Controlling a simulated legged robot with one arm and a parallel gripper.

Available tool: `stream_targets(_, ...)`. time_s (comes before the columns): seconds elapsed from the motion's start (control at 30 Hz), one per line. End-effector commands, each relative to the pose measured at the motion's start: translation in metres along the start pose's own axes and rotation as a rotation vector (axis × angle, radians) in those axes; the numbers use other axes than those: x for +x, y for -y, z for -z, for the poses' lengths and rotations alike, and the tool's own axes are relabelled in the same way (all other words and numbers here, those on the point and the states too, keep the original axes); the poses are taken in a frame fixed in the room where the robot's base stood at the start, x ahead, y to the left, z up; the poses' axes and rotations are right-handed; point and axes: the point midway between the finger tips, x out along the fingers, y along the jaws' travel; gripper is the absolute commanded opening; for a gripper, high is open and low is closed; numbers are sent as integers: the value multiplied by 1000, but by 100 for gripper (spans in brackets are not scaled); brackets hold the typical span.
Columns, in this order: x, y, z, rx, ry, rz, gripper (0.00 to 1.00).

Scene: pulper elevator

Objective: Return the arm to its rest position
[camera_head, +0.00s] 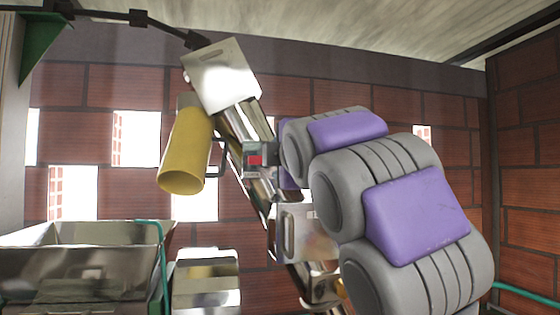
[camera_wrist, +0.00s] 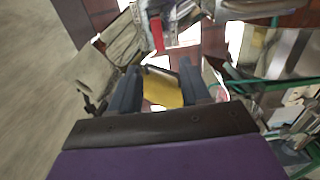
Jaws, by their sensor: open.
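My gripper (camera_wrist: 158,80) shows in the wrist view with its two dark fingers apart. Part of a yellow surface (camera_wrist: 163,90) shows in the gap between them; I cannot tell how far beyond the fingers it lies. In the head view my arm (camera_head: 415,215), grey with purple covers, rises from the lower right and bends toward the middle. Its far end points at the metal elevator, and the fingers are not clearly seen there. A yellow jug-like chute with a handle (camera_head: 187,150) hangs tilted left of the arm's end.
The slanted metal elevator (camera_head: 240,120) stands close to my arm's end. A small grey box with a red part (camera_head: 254,159) sits beside it. A metal hopper (camera_head: 75,265) is at lower left. Brick walls (camera_head: 525,180) enclose the back and right.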

Motion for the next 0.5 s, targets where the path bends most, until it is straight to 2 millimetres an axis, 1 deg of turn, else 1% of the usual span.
stream_targets(0.33, 0, 0, 0, 2, 1, 2, 47)
stream_targets(0.43, 4, 4, -3, 24, 12, 22, 47)
stream_targets(0.5, 11, 11, -7, 57, 28, 52, 47)
